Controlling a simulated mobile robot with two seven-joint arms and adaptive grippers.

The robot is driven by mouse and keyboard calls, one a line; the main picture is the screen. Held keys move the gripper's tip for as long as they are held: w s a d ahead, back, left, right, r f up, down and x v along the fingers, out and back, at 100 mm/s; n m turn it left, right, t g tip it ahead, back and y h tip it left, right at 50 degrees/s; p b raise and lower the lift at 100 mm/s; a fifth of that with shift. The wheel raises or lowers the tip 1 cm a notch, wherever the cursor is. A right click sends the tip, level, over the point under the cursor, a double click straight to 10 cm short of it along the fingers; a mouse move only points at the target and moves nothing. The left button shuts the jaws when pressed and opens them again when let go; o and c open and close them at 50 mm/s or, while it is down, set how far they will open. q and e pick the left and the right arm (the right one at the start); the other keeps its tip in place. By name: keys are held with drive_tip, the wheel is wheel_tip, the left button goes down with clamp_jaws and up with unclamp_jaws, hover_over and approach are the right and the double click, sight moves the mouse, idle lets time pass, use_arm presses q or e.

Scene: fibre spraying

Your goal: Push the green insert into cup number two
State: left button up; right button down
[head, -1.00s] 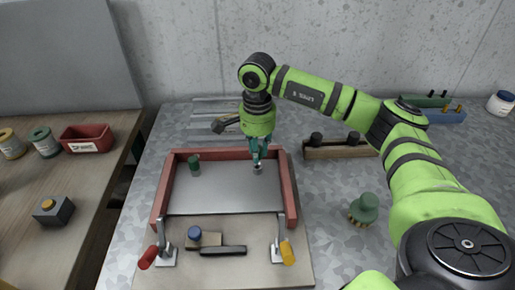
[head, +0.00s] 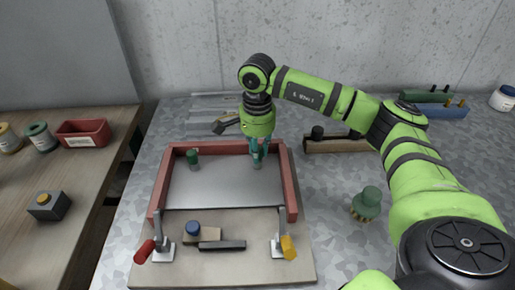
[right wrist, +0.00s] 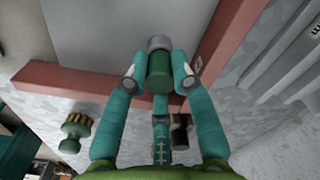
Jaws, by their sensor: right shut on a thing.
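My right gripper (head: 257,163) points down over the right part of the red-sided tray. In the right wrist view its teal fingers (right wrist: 158,78) are shut on a green cylinder with a grey end (right wrist: 158,72), which looks like the green insert. In the head view the fingers mostly hide it, low over the grey plate (head: 215,180); I cannot tell whether it touches the plate. A second green cylinder (head: 194,161) stands upright on the plate at the left. No number two is readable, so I cannot tell which thing is cup number two. My left gripper is not in view.
The tray's red side wall (head: 291,185) is close right of my gripper. In front are a red-handled clamp (head: 144,251), a yellow-handled clamp (head: 288,247) and a blue knob (head: 193,228). A green knobbed object (head: 368,198) stands right of the tray. A wooden block (head: 330,146) lies behind it.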

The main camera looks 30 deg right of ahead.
drive_tip(key=shift+f+b, duration=0.3)
drive_tip(key=shift+f, duration=0.1)
drive_tip(key=c, duration=1)
unclamp_jaws()
drive_tip(key=shift+o, duration=0.2)
drive_tip(key=shift+r, duration=0.1)
wheel_tip(320, 180, up, 12)
drive_tip(key=shift+s, duration=0.1)
